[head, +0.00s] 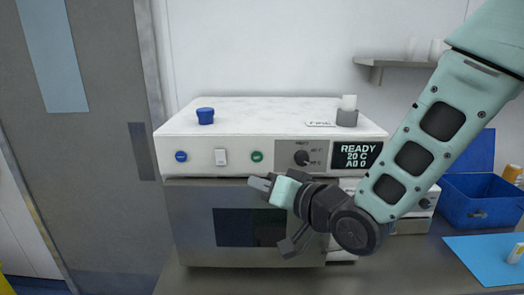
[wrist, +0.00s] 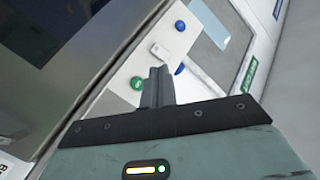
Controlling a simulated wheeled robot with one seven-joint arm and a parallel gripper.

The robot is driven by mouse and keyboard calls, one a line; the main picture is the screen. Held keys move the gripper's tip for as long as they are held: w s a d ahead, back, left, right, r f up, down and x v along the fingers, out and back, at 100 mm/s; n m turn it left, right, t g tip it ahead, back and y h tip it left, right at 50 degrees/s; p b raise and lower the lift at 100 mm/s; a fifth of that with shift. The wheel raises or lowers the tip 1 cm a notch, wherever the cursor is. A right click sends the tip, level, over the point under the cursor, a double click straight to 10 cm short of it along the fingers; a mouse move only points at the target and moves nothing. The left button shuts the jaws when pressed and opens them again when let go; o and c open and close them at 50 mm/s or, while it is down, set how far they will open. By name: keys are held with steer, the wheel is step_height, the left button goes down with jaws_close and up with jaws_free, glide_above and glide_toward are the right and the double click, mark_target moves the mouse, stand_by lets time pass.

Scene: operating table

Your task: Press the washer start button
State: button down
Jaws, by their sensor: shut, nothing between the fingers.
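The washer (head: 270,117) is a white-topped box with a grey front door. Its front panel holds a blue button (head: 181,156), a white rocker switch (head: 220,156) and a green button (head: 257,156), left to right. Button labels are too small to read. The display (head: 356,154) reads READY, 20 C, A0 0. My gripper (head: 261,183) is shut and empty, in front of the washer just below the green button. In the wrist view the fingertips (wrist: 159,70) show beside the green button (wrist: 137,83), with the switch (wrist: 159,50) and blue button (wrist: 180,26) beyond; contact cannot be told.
A dial (head: 302,158) sits right of the green button. A blue box (head: 480,201) and blue mat (head: 488,257) lie right. A grey door (head: 85,150) is left.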

mark_target(257, 157)
steer(key=w+p, duration=0.2)
steer(key=w, duration=0.6)
steer(key=shift+w+d, duration=0.15)
steer(key=shift+w, duration=0.25)
steer(key=shift+w, duration=0.1)
stand_by(1.9)
steer(key=shift+w, duration=0.3)
steer(key=shift+w, duration=0.4)
stand_by(0.9)
steer(key=shift+s, duration=0.1)
steer(key=shift+s+b, duration=0.5)
steer(key=shift+s, duration=0.2)
